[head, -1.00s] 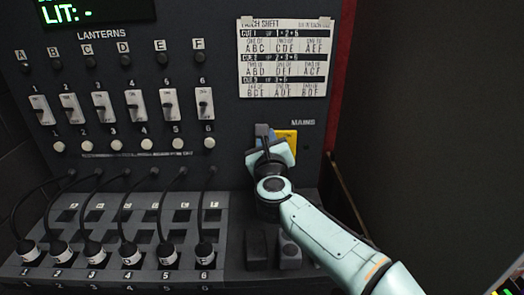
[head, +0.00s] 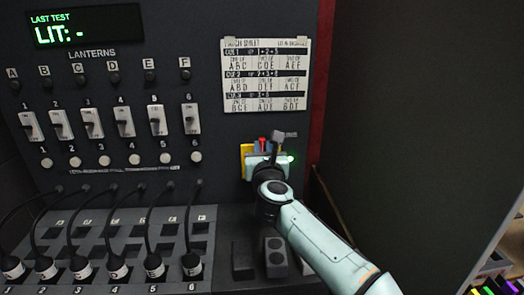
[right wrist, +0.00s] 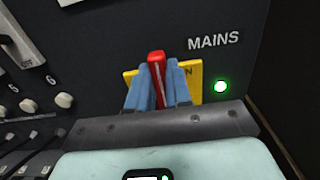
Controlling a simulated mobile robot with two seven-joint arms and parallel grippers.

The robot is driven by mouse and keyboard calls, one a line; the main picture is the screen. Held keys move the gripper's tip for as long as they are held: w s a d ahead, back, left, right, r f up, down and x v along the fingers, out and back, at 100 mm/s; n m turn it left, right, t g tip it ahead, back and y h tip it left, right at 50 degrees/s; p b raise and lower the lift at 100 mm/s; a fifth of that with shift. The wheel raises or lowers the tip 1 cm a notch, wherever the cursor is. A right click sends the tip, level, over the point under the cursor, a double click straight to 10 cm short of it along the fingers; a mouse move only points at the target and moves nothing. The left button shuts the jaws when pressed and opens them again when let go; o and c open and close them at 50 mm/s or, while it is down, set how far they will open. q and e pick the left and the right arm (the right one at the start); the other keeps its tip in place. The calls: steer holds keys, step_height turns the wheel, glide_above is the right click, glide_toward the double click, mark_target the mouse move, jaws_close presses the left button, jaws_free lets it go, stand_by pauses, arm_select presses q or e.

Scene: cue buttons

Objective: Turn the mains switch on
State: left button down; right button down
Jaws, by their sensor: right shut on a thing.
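The mains switch is a red lever (right wrist: 157,80) on a yellow plate (right wrist: 193,82) under the word MAINS in the right wrist view. My right gripper (right wrist: 158,95) is shut on the lever, with a blue finger on each side of it. A letter N shows on the plate right of the lever. A round green light (right wrist: 221,87) glows beside the plate. In the head view the red lever (head: 262,143) shows between the fingers of my right gripper (head: 264,148), and the green light (head: 291,158) glows to the right. My left gripper is out of view.
A dark panel holds a row of white lantern switches (head: 92,123), round buttons (head: 104,160) and a patch sheet (head: 265,75). Black plugs with cables (head: 82,270) stand at lower left. A green-lettered display (head: 83,26) reads LIT: -. Two dark blocks (head: 276,258) sit below my arm.

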steer(key=shift+r, duration=0.1)
steer(key=c, duration=1)
jaws_free()
steer(key=shift+c, duration=0.2)
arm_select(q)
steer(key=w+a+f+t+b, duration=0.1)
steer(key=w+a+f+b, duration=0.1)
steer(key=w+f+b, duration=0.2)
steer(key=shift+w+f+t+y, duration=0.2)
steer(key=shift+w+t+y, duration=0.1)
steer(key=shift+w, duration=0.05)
arm_select(e)
steer(key=s, duration=1.3)
steer(key=shift+s, duration=0.25)
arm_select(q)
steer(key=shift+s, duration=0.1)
